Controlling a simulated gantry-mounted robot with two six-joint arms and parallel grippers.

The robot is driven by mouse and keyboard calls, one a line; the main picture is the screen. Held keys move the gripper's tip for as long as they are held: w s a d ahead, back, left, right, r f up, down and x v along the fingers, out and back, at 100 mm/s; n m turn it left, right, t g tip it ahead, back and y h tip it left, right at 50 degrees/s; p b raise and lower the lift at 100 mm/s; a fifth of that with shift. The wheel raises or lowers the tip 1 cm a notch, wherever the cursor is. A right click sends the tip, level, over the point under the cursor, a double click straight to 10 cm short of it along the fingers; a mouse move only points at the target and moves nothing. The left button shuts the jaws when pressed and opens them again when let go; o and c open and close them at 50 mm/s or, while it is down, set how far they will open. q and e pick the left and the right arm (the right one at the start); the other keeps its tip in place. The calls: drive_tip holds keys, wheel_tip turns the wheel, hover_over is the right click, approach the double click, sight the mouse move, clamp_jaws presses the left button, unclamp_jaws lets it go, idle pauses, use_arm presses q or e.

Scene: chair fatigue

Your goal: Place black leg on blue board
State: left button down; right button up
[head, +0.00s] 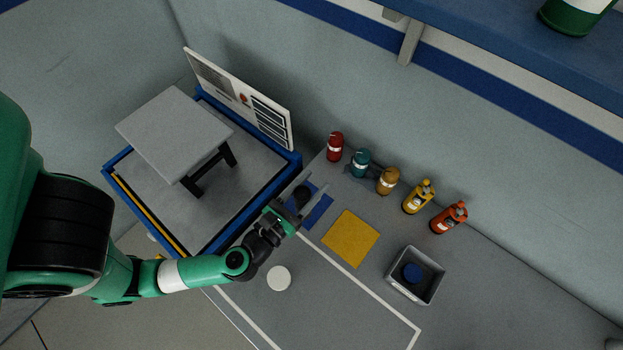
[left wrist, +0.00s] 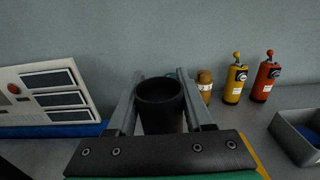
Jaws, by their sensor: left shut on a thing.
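My left gripper (head: 304,207) is over the blue board (head: 322,210), a flat blue patch on the grey table. It is shut on the black leg (head: 301,195), a dark cylinder with an open top. In the left wrist view the black leg (left wrist: 159,103) stands roughly upright between the two grey fingers (left wrist: 160,100). The gripper and leg hide part of the board. I cannot tell whether the leg touches the board. My right gripper is not in view.
A yellow board (head: 351,238) lies right of the blue one. Several bottles (head: 388,181) line the wall. A grey bin (head: 415,275) holds a blue round thing (head: 412,272). A white disc (head: 279,278) lies in front. A blue-edged platform (head: 290,164) carries a grey stool (head: 175,130) and white panel (head: 240,98).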

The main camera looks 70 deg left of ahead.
use_arm(q)
drive_tip(key=w+a+f+b, duration=0.2)
drive_tip(key=a+f+b, duration=0.1)
drive_tip(key=a+f, duration=0.3)
drive_tip(key=shift+w+f+b, duration=0.15)
drive_tip(key=shift+w+b, duration=0.1)
drive_tip(key=shift+b, duration=0.1)
wheel_tip(320, 180, down, 4)
drive_tip(key=b, duration=0.3)
drive_tip(key=shift+w+a, duration=0.1)
drive_tip(key=shift+a, duration=0.05)
drive_tip(key=shift+c, duration=1.5)
unclamp_jaws()
